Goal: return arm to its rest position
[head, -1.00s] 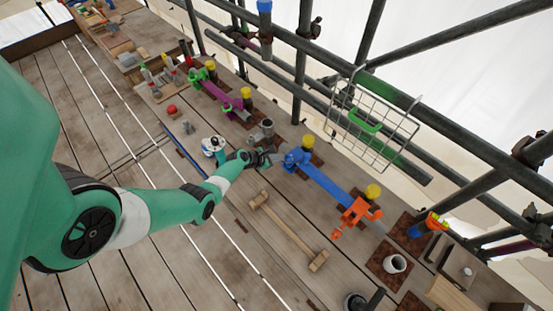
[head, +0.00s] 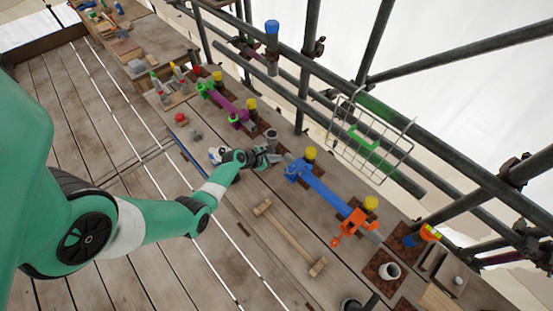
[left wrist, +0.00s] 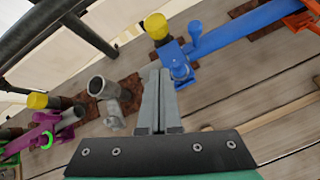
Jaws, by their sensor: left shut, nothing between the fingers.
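My left arm (head: 150,222) reaches in from the left in the head view, over the plank deck. Its gripper (head: 284,158) is beside the left end of a blue bar clamp (head: 322,190). In the left wrist view the gripper (left wrist: 158,80) is shut with its two fingers together and nothing between them. The fingertips point toward the blue clamp's end (left wrist: 178,62); I cannot tell whether they touch it. My right gripper is not in view.
A purple clamp (head: 230,105) lies beyond the gripper. Scaffold tubes (head: 300,66) and a wire basket (head: 368,140) border the far side.

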